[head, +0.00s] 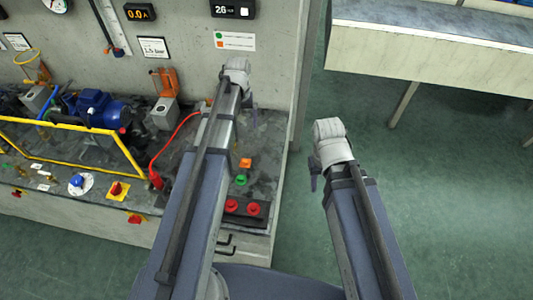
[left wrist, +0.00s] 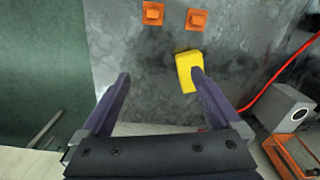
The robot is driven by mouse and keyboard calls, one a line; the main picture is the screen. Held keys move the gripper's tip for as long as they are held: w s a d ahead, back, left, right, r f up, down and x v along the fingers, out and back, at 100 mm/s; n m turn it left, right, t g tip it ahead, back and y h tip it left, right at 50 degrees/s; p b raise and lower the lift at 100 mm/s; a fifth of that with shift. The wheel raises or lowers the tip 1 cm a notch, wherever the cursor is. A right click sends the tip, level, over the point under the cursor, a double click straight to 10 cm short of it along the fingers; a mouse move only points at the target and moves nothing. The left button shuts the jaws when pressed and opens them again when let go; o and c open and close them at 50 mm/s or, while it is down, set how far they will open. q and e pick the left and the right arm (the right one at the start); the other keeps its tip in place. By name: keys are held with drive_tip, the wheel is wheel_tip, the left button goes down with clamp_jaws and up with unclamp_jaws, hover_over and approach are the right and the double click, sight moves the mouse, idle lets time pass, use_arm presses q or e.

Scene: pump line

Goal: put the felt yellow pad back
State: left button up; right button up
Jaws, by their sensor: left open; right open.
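The yellow pad (left wrist: 185,72) lies on the dark grey bench top in the left wrist view. My left gripper (left wrist: 161,76) is open above the bench. Its right finger overlaps the pad's right edge in the picture, and most of the pad shows between the fingers. I cannot tell whether the finger touches it. In the head view I do not make out the pad; my left arm covers part of the bench. My right gripper (head: 320,170) is open and empty over the green floor, right of the bench.
Two orange blocks (left wrist: 153,13) (left wrist: 196,19) sit beyond the pad. A red cable (left wrist: 272,85) and a grey box with an orange part (left wrist: 284,108) are at right. The head view shows a blue pump (head: 98,108), a yellow frame (head: 70,128) and red buttons (head: 253,209).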

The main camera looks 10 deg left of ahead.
use_arm(q)
drive_tip(key=s+d+m+y, duration=0.1)
drive_tip(key=s+d+m, duration=0.6)
drive_tip(key=s+d, duration=1)
drive_tip(key=shift+s+d, duration=0.25)
drive_tip(key=shift+s, duration=0.45)
drive_tip(key=shift+r, duration=0.1)
